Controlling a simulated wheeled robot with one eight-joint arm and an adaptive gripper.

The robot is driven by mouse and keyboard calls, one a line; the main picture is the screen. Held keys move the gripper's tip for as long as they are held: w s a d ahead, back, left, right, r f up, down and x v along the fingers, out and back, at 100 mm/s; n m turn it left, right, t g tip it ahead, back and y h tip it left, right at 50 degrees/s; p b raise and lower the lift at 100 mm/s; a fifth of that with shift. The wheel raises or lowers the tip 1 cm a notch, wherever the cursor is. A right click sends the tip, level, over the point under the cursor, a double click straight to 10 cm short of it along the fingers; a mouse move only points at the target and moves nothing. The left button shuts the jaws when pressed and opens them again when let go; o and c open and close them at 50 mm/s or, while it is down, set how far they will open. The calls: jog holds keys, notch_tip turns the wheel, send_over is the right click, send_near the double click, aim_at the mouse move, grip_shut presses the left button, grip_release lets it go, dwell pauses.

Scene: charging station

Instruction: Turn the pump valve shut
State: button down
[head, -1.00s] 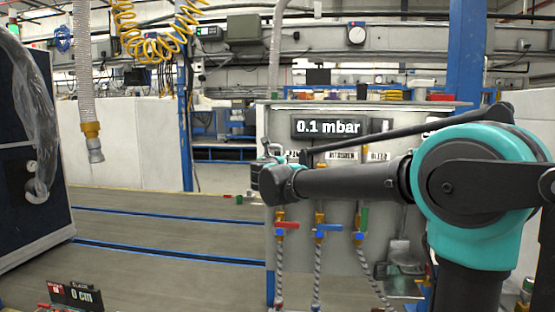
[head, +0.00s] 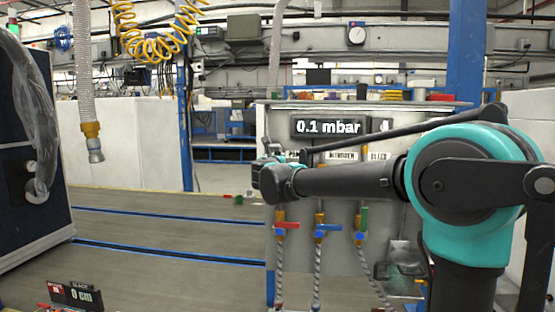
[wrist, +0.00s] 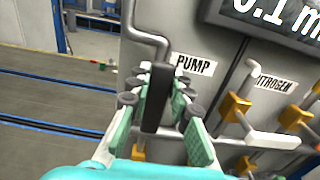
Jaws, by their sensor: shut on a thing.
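The pump valve's dark upright handle (wrist: 156,98) stands below the white PUMP label (wrist: 194,66) in the wrist view. My gripper (wrist: 161,92) has green-padded fingers on both sides of this handle and is shut on it. A bent grey pipe (wrist: 157,40) runs above the valve. The valve body behind the fingers is mostly hidden. In the head view my gripper (head: 266,180) is at the left edge of the grey panel (head: 340,262), and my arm hides the handle there.
The nitrogen valve (wrist: 236,108) is close on the right in the wrist view. Lower on the panel are red (head: 287,225), blue (head: 328,228) and green (head: 364,218) handles. A display (head: 328,127) reads 0.1 mbar. Open floor (head: 160,230) lies left of the panel.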

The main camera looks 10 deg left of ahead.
jog(key=shift+d, duration=0.15)
jog(key=d+f+m, duration=0.5)
jog(key=f+m, duration=0.1)
jog(key=m, duration=1.2)
jog(key=shift+d, duration=0.4)
jog(key=shift+s+f, duration=0.1)
dwell(0.4)
jog(key=c, duration=1.4)
grip_release()
jog(key=shift+o, duration=0.2)
jog(key=s, duration=1.2)
jog(key=shift+a, duration=0.2)
